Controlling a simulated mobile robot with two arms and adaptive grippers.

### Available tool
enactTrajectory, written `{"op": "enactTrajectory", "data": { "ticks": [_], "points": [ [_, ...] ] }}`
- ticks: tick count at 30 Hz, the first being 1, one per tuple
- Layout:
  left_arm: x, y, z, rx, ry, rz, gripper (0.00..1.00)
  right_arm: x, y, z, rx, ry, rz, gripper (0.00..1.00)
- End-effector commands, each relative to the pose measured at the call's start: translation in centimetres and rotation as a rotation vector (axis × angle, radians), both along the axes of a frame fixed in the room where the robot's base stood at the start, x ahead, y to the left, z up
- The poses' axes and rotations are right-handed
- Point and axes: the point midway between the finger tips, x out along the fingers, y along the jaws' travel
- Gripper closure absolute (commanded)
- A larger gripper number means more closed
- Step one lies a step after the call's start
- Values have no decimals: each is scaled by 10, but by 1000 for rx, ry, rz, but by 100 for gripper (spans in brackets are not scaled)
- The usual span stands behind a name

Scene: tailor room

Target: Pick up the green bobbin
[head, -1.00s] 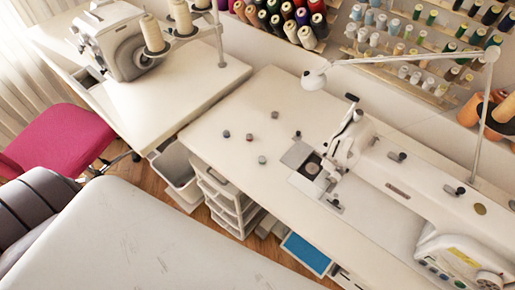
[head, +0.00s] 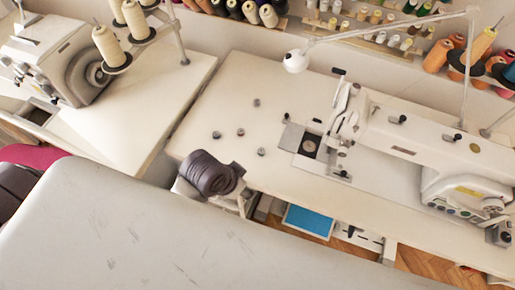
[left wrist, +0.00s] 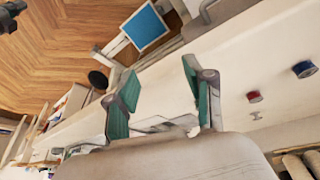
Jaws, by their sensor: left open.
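Several small bobbins lie apart on the left part of the pale sewing table (head: 300,85), in front of the wall racks. In the head view they look greyish, and I cannot tell which is green. In the left wrist view a red bobbin (left wrist: 253,97) and a blue bobbin (left wrist: 304,69) show to the right of the fingers. My left gripper (left wrist: 160,88) is open, with teal pads and nothing between them. In the head view a dark ribbed part, seemingly of my left arm, is at the table's front left edge. My right gripper is not in view.
A white sewing machine (head: 410,135) stands right of the bobbins, with a lamp (head: 297,60) behind them. Another machine (head: 70,65) with cream thread cones is on the left table. A pale grey surface (head: 150,235) fills the foreground. The table around the bobbins is clear.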

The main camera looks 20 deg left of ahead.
Motion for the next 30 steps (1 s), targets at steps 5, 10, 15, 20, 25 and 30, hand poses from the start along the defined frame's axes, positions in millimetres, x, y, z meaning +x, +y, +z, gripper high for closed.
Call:
{"op": "enactTrajectory", "data": {
  "ticks": [5, 10, 15, 20, 25, 30],
  "points": [
    [18, -20, 11, -19, -22, -104, 47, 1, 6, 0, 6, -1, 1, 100],
    [35, -42, 25, -31, -41, -237, 47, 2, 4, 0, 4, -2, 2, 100],
    [55, -65, 44, -17, -59, -431, 47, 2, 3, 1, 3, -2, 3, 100],
    [76, -76, 68, 57, -49, -689, 47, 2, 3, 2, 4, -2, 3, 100],
    [96, -59, 93, 190, 19, -923, 47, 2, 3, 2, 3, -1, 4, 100],
    [113, -26, 116, 301, 111, -1048, 47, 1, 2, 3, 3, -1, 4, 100]
  ]
}}
